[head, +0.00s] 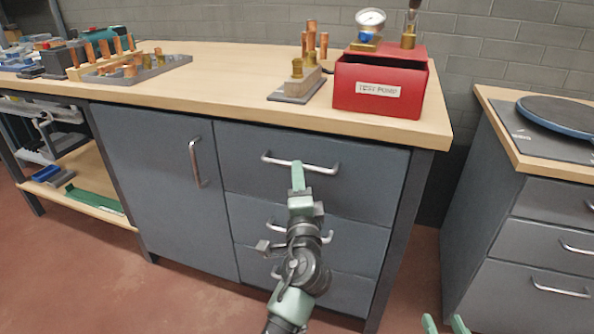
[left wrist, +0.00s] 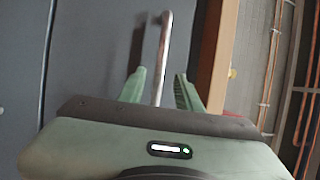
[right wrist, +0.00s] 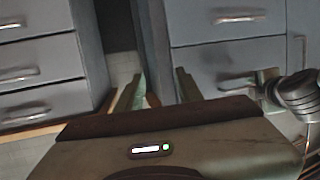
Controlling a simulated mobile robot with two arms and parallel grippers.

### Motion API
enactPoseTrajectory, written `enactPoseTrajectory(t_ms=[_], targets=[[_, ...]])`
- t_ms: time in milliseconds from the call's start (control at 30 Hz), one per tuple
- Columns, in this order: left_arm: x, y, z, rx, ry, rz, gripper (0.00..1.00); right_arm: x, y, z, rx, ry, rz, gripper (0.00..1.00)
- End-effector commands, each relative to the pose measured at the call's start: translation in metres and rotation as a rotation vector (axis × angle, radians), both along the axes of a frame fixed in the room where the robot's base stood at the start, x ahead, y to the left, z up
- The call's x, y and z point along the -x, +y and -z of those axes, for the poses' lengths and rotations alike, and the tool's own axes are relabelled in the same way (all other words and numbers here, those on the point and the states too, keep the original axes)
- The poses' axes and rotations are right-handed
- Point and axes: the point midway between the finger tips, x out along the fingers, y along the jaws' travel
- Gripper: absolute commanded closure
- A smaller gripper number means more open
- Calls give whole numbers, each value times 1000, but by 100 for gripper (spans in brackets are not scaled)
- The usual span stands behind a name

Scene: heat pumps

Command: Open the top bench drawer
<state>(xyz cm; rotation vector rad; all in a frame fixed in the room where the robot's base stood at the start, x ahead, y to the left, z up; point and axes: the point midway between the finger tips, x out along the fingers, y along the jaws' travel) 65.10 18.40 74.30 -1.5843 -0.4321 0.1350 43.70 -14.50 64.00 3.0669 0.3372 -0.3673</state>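The grey top bench drawer (head: 245,177) is closed under the wooden worktop, with a silver bar handle (head: 330,171) across its front. My left gripper (head: 298,172) is at the middle of this handle. In the left wrist view, the drawer handle (left wrist: 166,40) runs between the two green fingers of my left gripper (left wrist: 161,88), with gaps showing on both sides, so it is open around the bar. My right gripper (head: 444,325) is low at the bottom edge of the head view. In the right wrist view, the fingers of my right gripper (right wrist: 157,88) are apart and empty.
Two lower drawers lie below, partly hidden by my left arm. A cupboard door (head: 165,175) is to the left. A red test pump (head: 380,84) with a gauge stands on the worktop (head: 230,75). Another drawer cabinet (head: 530,240) stands right, across a floor gap.

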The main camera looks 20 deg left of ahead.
Motion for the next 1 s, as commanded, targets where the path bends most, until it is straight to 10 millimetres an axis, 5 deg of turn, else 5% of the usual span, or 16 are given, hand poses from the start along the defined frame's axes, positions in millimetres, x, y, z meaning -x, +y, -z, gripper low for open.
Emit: enactPoseTrajectory(t_ms=[267,600,767,1000], targets=[[-35,13,-6,0,1,2,66,-4,3,-12,-17,-69,-4,64],[-41,15,-6,1,2,2,66,-5,4,-15,-21,-82,-5,64],[-40,15,-6,1,2,2,100,-5,3,-15,-20,-82,-4,64],[-40,15,-6,2,2,3,100,-5,3,-15,-20,-82,-4,64]])
